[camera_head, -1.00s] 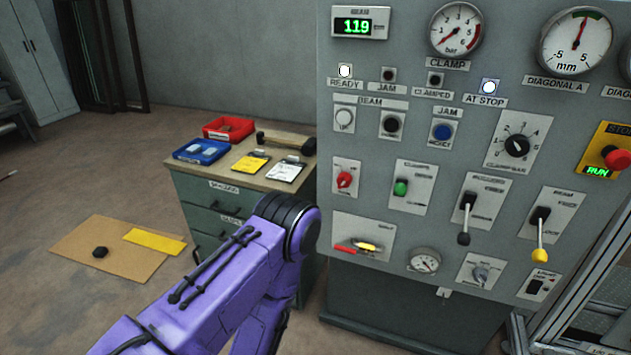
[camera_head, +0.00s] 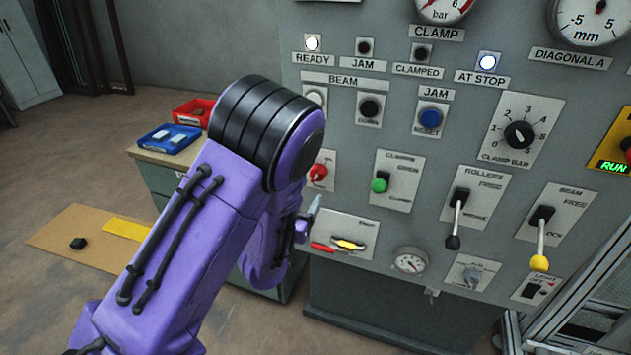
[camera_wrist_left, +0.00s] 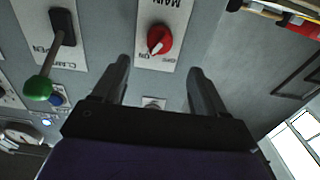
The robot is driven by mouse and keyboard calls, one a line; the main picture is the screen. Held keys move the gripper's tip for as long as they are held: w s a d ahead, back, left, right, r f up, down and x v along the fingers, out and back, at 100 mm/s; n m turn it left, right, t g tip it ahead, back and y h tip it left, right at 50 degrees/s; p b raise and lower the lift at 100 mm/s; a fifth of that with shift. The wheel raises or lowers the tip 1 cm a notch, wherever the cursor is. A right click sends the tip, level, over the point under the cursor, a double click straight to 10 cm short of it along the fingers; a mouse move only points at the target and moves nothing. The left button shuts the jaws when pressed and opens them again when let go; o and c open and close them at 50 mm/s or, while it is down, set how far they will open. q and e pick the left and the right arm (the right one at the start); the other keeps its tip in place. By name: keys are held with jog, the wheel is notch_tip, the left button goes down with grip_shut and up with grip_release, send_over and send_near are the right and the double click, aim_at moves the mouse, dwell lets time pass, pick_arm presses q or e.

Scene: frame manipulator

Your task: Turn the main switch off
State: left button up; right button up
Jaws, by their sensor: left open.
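The main switch is a red rotary knob (camera_head: 318,171) on a white plate at the left side of the grey panel. In the left wrist view the knob (camera_wrist_left: 159,40) shows upside down, with MAIN on one side and OFF and ON on the other. Its white mark points toward the labels, seemingly nearer ON. My left gripper (camera_wrist_left: 158,68) is open and empty, its two fingers pointing at the panel on either side of the knob's line, apart from it. In the head view my purple forearm hides most of this gripper, which is below the knob. My right gripper is out of view.
Right of the switch are a green-knobbed clamp lever (camera_head: 380,185), a black-knobbed rollers lever (camera_head: 453,242) and a yellow-knobbed beam lever (camera_head: 539,263). A drawer cabinet with a blue tray (camera_head: 170,138) stands behind my arm.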

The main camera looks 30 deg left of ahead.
aim_at(316, 179)
pick_arm(q)
jog(key=p+x, duration=0.2)
jog(key=x, duration=0.6)
jog(key=shift+w+f, duration=0.1)
jog(key=shift+w, duration=0.15)
jog(key=shift+w+a+f, duration=0.1)
jog(key=shift+w, duration=0.4)
jog(key=shift+s, duration=0.1)
jog(key=c, duration=1)
jog(key=shift+c, duration=0.2)
jog(key=shift+n, duration=0.4)
jog(key=n, duration=0.5)
jog(key=shift+f+b, duration=0.1)
jog(key=shift+b, duration=0.3)
jog(key=n+b, duration=0.1)
jog(key=n, duration=0.5)
